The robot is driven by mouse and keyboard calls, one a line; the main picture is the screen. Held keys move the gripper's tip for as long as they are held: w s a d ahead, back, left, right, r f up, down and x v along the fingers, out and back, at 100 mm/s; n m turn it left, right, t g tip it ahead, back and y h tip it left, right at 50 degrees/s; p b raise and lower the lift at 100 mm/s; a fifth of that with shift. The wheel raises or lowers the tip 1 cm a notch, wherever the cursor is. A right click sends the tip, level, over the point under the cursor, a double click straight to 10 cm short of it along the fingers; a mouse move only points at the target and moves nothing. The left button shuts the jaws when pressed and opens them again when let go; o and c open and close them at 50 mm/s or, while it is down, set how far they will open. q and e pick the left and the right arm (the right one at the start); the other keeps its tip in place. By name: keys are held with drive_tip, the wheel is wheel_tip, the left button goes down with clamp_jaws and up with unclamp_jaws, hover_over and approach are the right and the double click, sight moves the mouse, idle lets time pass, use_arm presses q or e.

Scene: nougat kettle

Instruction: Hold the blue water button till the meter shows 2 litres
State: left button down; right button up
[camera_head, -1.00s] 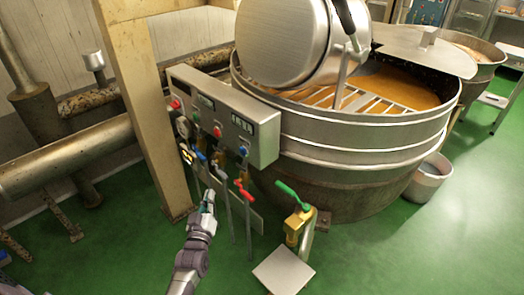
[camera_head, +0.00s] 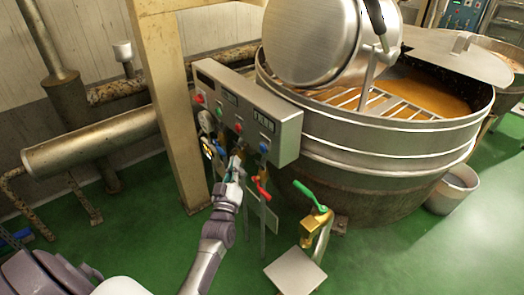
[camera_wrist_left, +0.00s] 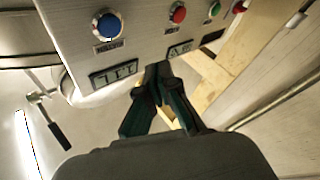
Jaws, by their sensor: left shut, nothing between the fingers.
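The grey control box (camera_head: 275,104) stands beside the large kettle. Its blue button (camera_head: 264,147) is at the right end of the panel face. The blue button also shows large at the upper left of the left wrist view (camera_wrist_left: 107,26), above a small label. A display (camera_head: 264,116) sits near it; in the wrist view the display (camera_wrist_left: 114,74) has digits I cannot read reliably. My left gripper (camera_head: 236,160) is shut and empty, in front of the panel, left of the blue button and apart from it. Its dark fingertips (camera_wrist_left: 157,72) show in the wrist view. My right gripper is not in view.
A red button (camera_head: 238,127) and a green button (camera_head: 219,111) are on the same panel. A red-handled valve (camera_head: 261,188) hangs below it. A green-handled brass tap (camera_head: 309,197) stands at the right. The kettle (camera_head: 375,170) is behind; green floor (camera_head: 390,255) is clear.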

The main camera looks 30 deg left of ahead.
sight(263, 148)
use_arm(q)
drive_tip(key=w+d+b, duration=0.2)
drive_tip(key=w, duration=0.4)
drive_tip(key=shift+w+d+b, duration=0.25)
drive_tip(key=shift+d+b, duration=0.05)
drive_tip(key=shift+w+d, duration=0.1)
drive_tip(key=shift+w, duration=0.05)
idle(1.1)
drive_tip(key=shift+w+d, duration=0.1)
drive_tip(key=shift+w, duration=0.15)
drive_tip(key=shift+w+d+b, duration=0.2)
drive_tip(key=shift+w+b, duration=0.15)
drive_tip(key=shift+w, duration=0.1)
idle(2.7)
